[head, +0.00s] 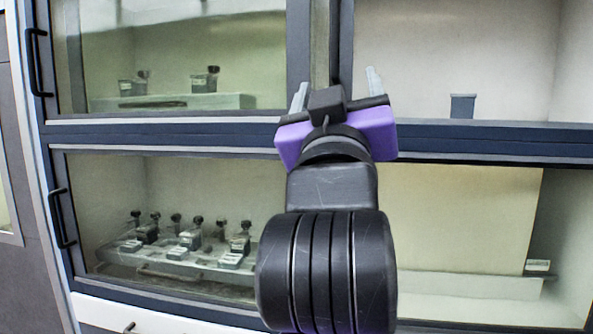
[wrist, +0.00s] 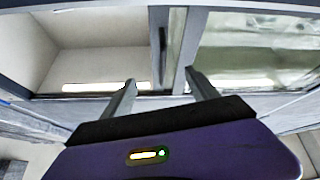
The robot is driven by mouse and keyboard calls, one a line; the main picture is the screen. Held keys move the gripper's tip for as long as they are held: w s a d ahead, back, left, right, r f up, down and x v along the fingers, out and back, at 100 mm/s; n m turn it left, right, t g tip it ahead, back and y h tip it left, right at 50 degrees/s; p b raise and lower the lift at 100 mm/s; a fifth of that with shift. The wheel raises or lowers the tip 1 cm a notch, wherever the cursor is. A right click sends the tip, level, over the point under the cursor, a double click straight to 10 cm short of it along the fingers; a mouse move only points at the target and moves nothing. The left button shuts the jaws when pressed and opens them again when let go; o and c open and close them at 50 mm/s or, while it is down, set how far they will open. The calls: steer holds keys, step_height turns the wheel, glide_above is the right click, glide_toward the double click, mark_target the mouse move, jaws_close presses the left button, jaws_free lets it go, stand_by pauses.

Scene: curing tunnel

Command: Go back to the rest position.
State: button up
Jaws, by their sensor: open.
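My gripper (head: 337,90) is raised in front of the cabinet (head: 180,130), near its central upright. Its two grey fingers stand apart with nothing between them. The wrist view also shows the open, empty gripper (wrist: 163,92), with the cabinet's upright beyond the fingers. My black arm hides part of the lower cabinet front in the head view.
The upper left bay holds a pale tray (head: 225,101) with small dark-topped items. The lower left bay holds a rack (head: 170,262) with several black-knobbed pieces. A small dark block (head: 463,106) stands in the upper right bay. Door handles (head: 37,62) protrude at left.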

steer(key=s+d+f+n+g+y+b, duration=0.15)
steer(key=s+f+y, duration=0.3)
steer(key=f, duration=1.15)
steer(key=s+f+n+y+p, duration=0.1)
steer(key=s+f+n+y, duration=0.3)
steer(key=f, duration=1.2)
steer(key=s+d+f+m+g+h, duration=0.1)
steer(key=s+d+f, duration=0.3)
steer(key=s+f, duration=0.4)
steer(key=s+d+f+m+g+h+b, duration=0.1)
steer(key=s+d+f+m+g+h, duration=0.1)
steer(key=s+f, duration=0.7)
steer(key=s+d+f+m+g+h+b, duration=0.1)
steer(key=s+d+f+m+g, duration=0.2)
steer(key=s+d+f, duration=0.4)
steer(key=s+f+g, duration=0.1)
steer(key=s, duration=0.7)
steer(key=shift+s+f+g+h, duration=0.2)
steer(key=shift+f+g+h, duration=0.15)
steer(key=shift+d+m, duration=0.1)
steer(key=shift+m, duration=0.15)
